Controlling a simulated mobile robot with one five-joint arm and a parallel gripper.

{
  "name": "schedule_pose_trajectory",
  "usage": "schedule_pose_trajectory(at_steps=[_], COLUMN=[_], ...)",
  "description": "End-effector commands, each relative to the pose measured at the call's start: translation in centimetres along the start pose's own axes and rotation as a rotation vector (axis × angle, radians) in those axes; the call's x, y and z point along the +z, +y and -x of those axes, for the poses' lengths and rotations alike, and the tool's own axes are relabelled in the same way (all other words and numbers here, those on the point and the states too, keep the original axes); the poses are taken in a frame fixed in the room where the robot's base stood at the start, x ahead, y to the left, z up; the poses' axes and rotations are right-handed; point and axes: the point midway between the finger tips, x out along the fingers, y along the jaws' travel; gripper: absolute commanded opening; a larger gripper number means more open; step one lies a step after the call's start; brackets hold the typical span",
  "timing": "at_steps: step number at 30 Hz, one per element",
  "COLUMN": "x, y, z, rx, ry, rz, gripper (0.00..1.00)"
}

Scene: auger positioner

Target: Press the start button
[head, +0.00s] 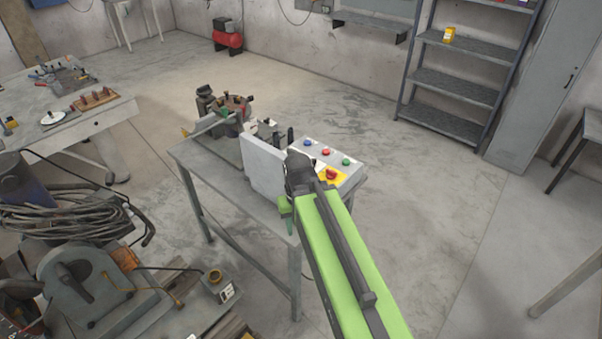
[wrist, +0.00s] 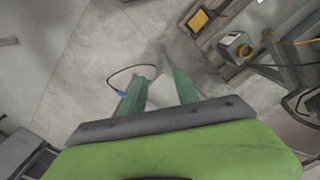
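The control panel (head: 352,176) stands at the right end of a grey metal table. On its sloped top are a blue button (head: 307,142), a red button (head: 326,151) and a green button (head: 346,161). A red mushroom button (head: 331,174) sits on a yellow plate nearer me. I cannot read any label that says which is start. My gripper (head: 286,208) is beside the near left side of the panel, apart from the buttons. In the wrist view my gripper (wrist: 160,76) has its two green fingers apart with nothing between them; the panel is not seen there.
The grey table (head: 215,160) carries an auger-like device (head: 228,108) at its far left. A grey upright plate (head: 262,165) stands left of the panel. A cluttered machine (head: 95,285) fills the lower left. Floor right of the table is clear.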

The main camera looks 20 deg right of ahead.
Motion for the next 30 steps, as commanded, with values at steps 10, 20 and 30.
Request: schedule_pose_trajectory(at_steps=[10,20,30], x=[0.00,0.00,0.00], y=[0.00,0.00,0.00], z=[0.00,0.00,0.00], rx=[0.000,0.000,0.000], ry=[0.000,0.000,0.000], rz=[0.000,0.000,0.000], gripper=[0.00,0.00,0.00])
